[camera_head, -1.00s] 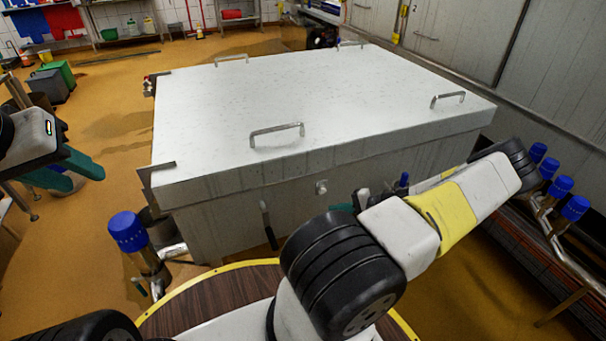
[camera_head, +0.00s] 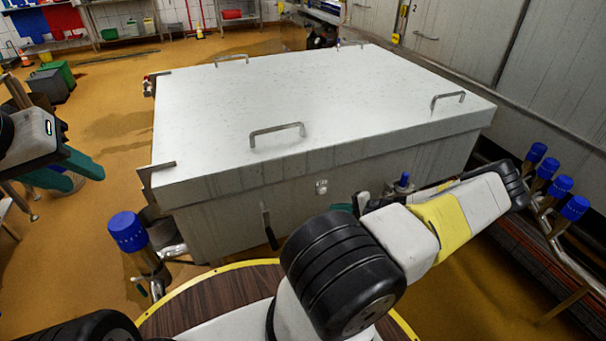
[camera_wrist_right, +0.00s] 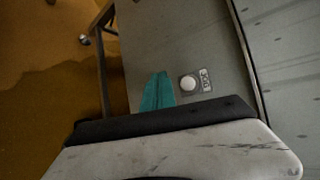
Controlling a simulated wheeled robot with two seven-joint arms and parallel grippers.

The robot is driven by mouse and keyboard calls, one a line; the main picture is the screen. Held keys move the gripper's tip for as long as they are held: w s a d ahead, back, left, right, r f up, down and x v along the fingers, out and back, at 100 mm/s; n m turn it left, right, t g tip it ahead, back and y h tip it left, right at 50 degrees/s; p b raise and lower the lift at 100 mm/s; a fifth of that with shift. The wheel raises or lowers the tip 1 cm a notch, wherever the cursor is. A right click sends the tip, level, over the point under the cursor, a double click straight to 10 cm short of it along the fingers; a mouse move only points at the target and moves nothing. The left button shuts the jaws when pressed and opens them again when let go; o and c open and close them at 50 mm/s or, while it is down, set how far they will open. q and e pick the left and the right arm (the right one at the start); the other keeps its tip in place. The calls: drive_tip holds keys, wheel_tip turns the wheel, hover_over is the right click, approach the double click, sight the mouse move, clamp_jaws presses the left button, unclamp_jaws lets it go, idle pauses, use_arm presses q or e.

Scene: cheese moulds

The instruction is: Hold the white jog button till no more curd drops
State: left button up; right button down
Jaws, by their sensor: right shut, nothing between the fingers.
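The white jog button (camera_wrist_right: 189,83) shows in the right wrist view on the grey metal side of a large box, beside a small label reading JOG. In the head view it is a small pale spot (camera_head: 321,187) on the box's front. My right gripper (camera_wrist_right: 159,83) has its teal fingers shut and empty, left of the button in the wrist view and apart from it in the picture; contact cannot be told. In the head view it is mostly hidden behind my arm. My left gripper (camera_head: 86,178) is open and empty at the far left. No curd is visible.
The large grey box has a closed flat lid (camera_head: 300,95) with several handles. A blue-capped pipe (camera_head: 128,232) stands at its front left corner. More blue-capped fittings (camera_head: 560,187) line the right. Open floor (camera_head: 110,120) lies to the left.

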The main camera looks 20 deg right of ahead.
sight(322, 191)
drive_tip(key=shift+w+d, duration=0.15)
drive_tip(key=shift+w, duration=2.55)
drive_tip(key=shift+w, duration=0.4)
drive_tip(key=shift+w, duration=0.55)
idle(4.0)
